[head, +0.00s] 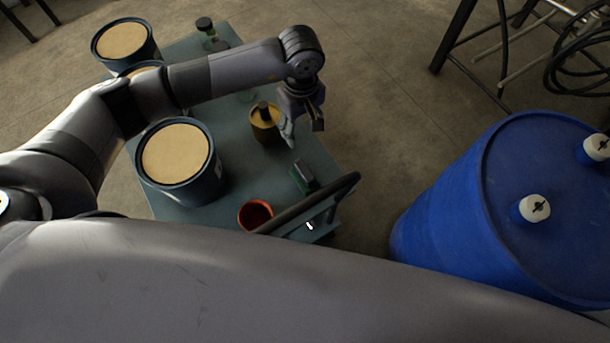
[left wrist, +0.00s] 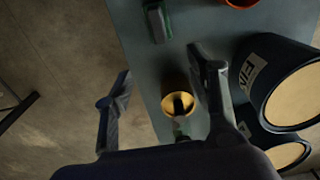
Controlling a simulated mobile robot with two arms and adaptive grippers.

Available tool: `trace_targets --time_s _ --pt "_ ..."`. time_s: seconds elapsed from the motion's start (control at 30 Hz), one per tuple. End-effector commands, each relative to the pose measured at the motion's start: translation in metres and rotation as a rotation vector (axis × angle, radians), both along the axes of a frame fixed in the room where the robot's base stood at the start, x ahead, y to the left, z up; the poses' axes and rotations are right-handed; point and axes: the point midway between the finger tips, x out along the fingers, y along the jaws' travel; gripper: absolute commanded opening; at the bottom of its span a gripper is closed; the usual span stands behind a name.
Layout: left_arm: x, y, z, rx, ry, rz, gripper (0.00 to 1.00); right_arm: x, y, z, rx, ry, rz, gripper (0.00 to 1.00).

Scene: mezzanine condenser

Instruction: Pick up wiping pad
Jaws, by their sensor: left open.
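A small green block with a dark top, which looks like the wiping pad (head: 304,176), lies on the blue-grey cart top (head: 240,182) near its right edge. In the left wrist view the pad (left wrist: 157,22) shows at the top, beyond the fingertips. My left gripper (head: 303,129) is open and empty above the cart's right edge, a little farther back than the pad. Its two fingers stand wide apart in the left wrist view (left wrist: 160,78), with nothing between them touching. My right gripper is not in view.
A yellow pot (head: 263,128) with a dark handle-like piece stands beside my left gripper. An orange-red cup (head: 255,215) and a large tin (head: 180,165) stand left of the pad. A black cart handle (head: 318,194) rises at the near edge. A blue drum (head: 450,215) is right.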

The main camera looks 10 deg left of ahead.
Motion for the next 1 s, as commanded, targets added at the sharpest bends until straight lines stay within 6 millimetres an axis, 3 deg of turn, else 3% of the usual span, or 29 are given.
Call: trace_targets --time_s 0.43,0.67,1.0 --pt "0.000 0.000 -0.067 0.000 0.000 0.000 0.52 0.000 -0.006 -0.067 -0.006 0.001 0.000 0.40" --pt "0.000 0.000 -0.086 -0.001 0.001 0.000 0.52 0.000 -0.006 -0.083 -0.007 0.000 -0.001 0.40" --pt "-0.001 -0.001 -0.157 0.000 0.003 0.001 0.52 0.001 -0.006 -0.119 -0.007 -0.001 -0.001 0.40"
